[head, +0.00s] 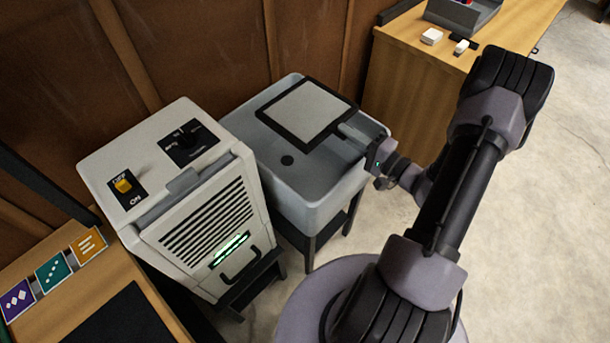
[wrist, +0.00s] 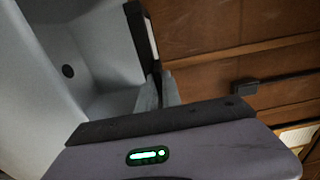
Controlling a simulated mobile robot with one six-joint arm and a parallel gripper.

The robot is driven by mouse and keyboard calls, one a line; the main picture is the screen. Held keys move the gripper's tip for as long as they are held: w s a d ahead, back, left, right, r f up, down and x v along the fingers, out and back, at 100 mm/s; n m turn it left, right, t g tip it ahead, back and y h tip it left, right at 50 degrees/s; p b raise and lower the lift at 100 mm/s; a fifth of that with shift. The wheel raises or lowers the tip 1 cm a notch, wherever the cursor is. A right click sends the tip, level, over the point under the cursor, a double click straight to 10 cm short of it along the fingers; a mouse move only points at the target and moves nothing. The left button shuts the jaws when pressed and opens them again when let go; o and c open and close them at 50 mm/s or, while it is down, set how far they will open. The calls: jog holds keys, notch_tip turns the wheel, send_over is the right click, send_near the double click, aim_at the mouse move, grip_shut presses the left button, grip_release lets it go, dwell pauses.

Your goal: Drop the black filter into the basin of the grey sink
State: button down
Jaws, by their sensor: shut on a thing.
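The black filter (head: 305,113), a square black frame around a pale grey panel, is over the back part of the grey sink (head: 323,213) in the head view. My gripper (head: 350,131) is shut on its right edge. In the wrist view the filter (wrist: 141,38) shows nearly edge-on, between my gripper's fingertips (wrist: 154,92). The sink's basin (wrist: 100,45) and its dark round drain show to the left there. The filter hides the back of the basin in the head view. I cannot tell its exact height above the basin floor.
A pale dehumidifier-like machine (head: 165,165) with a yellow switch and a black dial stands left of the sink. A wooden desk (head: 405,80) with white blocks and a grey tray is at right. Another desk with coloured cards (head: 53,271) is at lower left. Brown panels stand behind.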

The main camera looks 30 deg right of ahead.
jog(key=c, duration=1.5)
grip_release()
jog(key=shift+o, duration=0.2)
jog(key=p+v, duration=0.3)
jog(key=v, duration=1.4)
jog(key=shift+s+p, duration=0.15)
jog(key=shift+p, duration=0.2)
